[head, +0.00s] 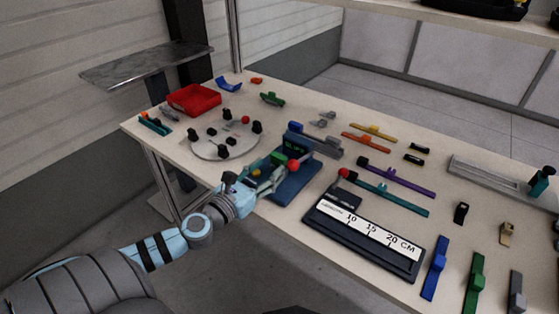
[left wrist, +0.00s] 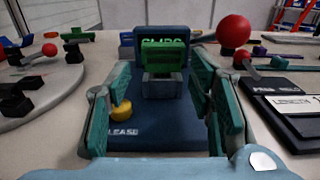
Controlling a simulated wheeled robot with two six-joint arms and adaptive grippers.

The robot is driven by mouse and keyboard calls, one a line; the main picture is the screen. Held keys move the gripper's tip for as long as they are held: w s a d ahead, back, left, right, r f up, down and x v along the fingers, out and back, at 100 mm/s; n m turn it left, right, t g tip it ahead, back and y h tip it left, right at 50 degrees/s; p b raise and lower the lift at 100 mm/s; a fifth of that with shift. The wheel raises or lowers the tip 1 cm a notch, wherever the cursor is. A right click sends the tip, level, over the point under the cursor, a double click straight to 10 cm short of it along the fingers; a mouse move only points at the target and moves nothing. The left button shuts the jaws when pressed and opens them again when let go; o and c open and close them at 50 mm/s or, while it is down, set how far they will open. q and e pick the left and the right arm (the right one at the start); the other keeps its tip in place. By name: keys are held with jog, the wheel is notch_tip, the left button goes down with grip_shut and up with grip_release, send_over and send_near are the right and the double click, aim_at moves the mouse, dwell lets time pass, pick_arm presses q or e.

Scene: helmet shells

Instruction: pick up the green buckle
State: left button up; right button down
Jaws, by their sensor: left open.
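The green buckle (left wrist: 163,55) sits on a grey block (left wrist: 162,87) of a dark blue fixture (left wrist: 155,128). In the head view the buckle (head: 279,158) is small and partly crowded by my gripper. My left gripper (head: 271,173) reaches over the fixture from its near left side. In the left wrist view its two green-padded fingers (left wrist: 160,80) stand open, one on each side of the line to the buckle. The buckle lies between and beyond them, and the fingers look clear of it. My right gripper is not in view.
A red-ball lever (head: 293,165) stands at the fixture's right, and a yellow knob (left wrist: 121,111) is beside the left finger. A round grey plate (head: 222,141) with black blocks lies left. A black length gauge (head: 368,236) lies right. Coloured strips and a red bin (head: 194,99) are farther off.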

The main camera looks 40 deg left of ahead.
aim_at(277, 159)
pick_arm(q)
jog(key=w+p, duration=0.1)
jog(key=w+r+p, duration=0.1)
jog(key=w+p, duration=0.1)
jog(key=w+r+p, duration=0.1)
jog(key=w, duration=0.1)
jog(key=shift+d, duration=0.1)
jog(key=shift+w+f, duration=0.2)
jog(key=shift+f, duration=0.1)
jog(key=c, duration=0.8)
